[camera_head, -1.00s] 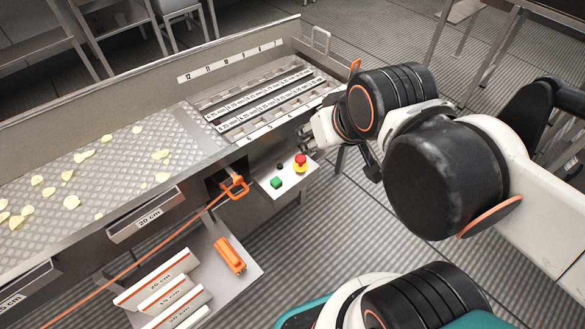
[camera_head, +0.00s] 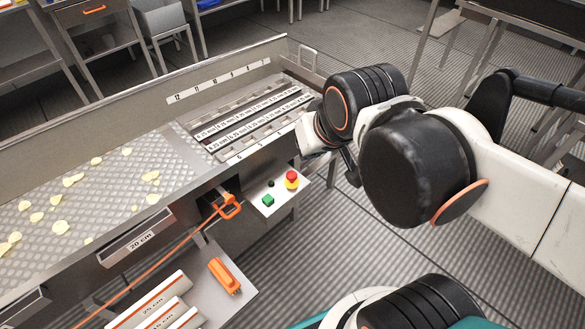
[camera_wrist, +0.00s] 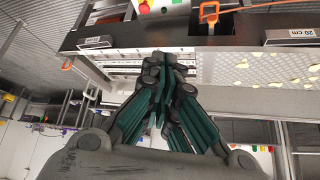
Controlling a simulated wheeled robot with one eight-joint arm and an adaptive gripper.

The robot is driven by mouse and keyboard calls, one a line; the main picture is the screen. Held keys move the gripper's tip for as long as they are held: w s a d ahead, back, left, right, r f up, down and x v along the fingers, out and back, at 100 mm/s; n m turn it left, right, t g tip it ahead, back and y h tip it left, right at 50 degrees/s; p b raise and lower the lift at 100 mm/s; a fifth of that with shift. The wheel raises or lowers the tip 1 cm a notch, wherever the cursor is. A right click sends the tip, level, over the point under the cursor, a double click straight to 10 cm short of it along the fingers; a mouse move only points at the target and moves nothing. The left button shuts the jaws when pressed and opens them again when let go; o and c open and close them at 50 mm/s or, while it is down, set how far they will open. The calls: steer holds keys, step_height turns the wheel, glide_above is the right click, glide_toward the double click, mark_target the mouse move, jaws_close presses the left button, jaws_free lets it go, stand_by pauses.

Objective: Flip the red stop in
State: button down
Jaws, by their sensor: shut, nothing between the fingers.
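A red mushroom-shaped stop button (camera_head: 291,179) on a yellow collar sits on a small metal control plate (camera_head: 268,208) at the machine's front. An orange-red handle (camera_head: 228,206) is on the machine front, left of the plate. My gripper (camera_wrist: 166,58) is shut and empty, over the machine area in the wrist view. In the head view its fingers are mostly hidden, near the slotted section above the plate.
A slotted rack (camera_head: 253,121) with numbered labels lies beside a metal tray (camera_head: 105,190) with scattered yellow chips. An orange tool (camera_head: 224,275) and labelled white pieces (camera_head: 152,298) lie on the lower shelf. Open striped floor (camera_head: 330,240) is right of the machine.

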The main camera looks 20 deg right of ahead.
steer(key=w+d+m+g+p, duration=0.1)
steer(key=w+m+g+p, duration=0.15)
steer(key=w, duration=0.55)
steer(key=m+g+h+p, duration=0.2)
steer(key=m+g+p, duration=0.15)
steer(key=m, duration=0.65)
glide_above(294, 172)
steer(key=a, duration=0.3)
steer(key=s+a+x, duration=0.1)
steer(key=a+x, duration=0.1)
steer(key=x, duration=0.8)
steer(key=a+f+x, duration=0.1)
steer(key=a+x, duration=0.1)
steer(key=x, duration=0.9)
steer(key=shift+s+m, duration=0.25)
steer(key=shift+s, duration=0.4)
steer(key=b+x, duration=0.3)
steer(key=x, duration=0.4)
steer(key=b+x, duration=0.3)
steer(key=x, duration=0.4)
steer(key=shift+s+a, duration=0.2)
